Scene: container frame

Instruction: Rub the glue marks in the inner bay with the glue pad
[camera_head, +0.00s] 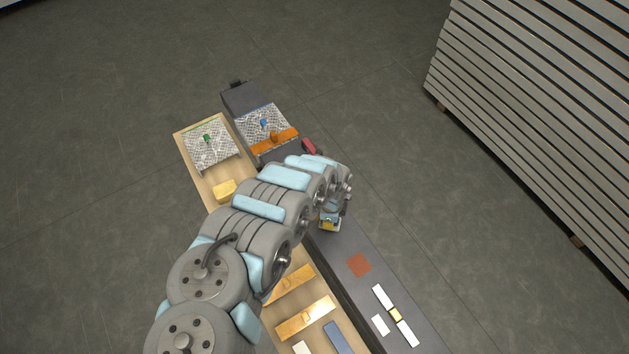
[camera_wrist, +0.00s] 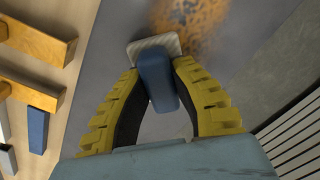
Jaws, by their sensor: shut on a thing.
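My gripper (camera_wrist: 163,75) is shut on the glue pad, which has a blue block handle (camera_wrist: 157,82) and a pale, textured pad face (camera_wrist: 150,44). The handle sits between the yellow, ribbed fingers. An orange-brown speckled mark (camera_wrist: 188,16) lies on the dark grey surface just beyond the pad in the wrist view, cut off by the top edge. The pad's edge is close to it; I cannot tell whether the pad touches the surface. In the head view my gripper (camera_head: 330,223) is over the dark strip (camera_head: 338,242), and my arm hides part of the strip.
Slatted panels (camera_head: 540,110) stand at right.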

